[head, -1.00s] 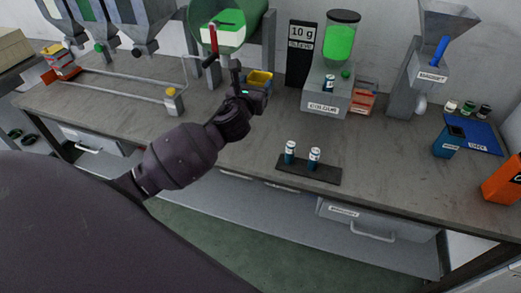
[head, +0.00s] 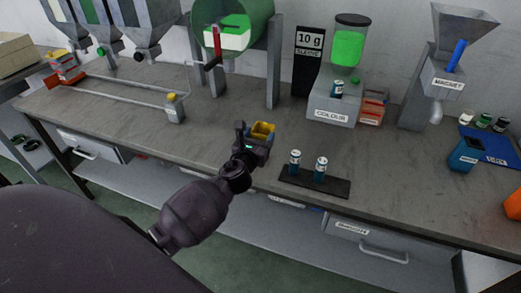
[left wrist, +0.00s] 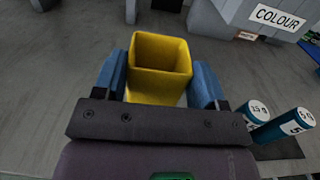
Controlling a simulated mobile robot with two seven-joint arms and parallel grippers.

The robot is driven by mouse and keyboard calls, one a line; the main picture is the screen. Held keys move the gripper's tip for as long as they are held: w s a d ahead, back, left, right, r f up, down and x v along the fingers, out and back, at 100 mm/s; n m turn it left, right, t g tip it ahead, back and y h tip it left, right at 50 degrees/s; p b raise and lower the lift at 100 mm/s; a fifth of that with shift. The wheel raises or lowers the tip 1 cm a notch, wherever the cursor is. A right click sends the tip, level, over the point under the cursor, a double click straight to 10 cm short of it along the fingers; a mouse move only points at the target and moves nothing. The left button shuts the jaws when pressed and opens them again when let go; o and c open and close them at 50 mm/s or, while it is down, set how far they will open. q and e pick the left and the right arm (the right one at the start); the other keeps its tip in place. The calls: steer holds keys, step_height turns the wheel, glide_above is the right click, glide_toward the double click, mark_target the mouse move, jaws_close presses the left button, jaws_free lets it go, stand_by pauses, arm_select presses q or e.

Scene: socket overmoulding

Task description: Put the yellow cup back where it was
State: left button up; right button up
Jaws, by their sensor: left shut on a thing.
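The yellow cup (head: 263,131) is a square, open-topped container. My left gripper (head: 254,143) is shut on it near the front of the bench, left of the black strip with two bottles. In the left wrist view the yellow cup (left wrist: 160,68) sits between the blue fingertips of my left gripper (left wrist: 160,85); it looks empty. Whether its base touches the bench is hard to tell. My right gripper is not in view.
Two blue-and-white bottles (head: 295,162) stand on the black strip (head: 334,187) close to the right of my left gripper. The COLOUR machine (head: 334,104) stands behind. A green drum (head: 246,36) is at the back.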

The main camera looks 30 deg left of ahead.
arm_select(q)
steer(key=shift+f, duration=0.25)
step_height(320, 180, down, 4)
steer(key=shift+f+b, duration=0.1)
steer(key=shift+b, duration=1.05)
steer(key=shift+r, duration=0.25)
steer(key=shift+f, duration=0.25)
steer(key=o, duration=0.9)
steer(key=shift+r, duration=0.1)
steer(key=shift+o, duration=0.2)
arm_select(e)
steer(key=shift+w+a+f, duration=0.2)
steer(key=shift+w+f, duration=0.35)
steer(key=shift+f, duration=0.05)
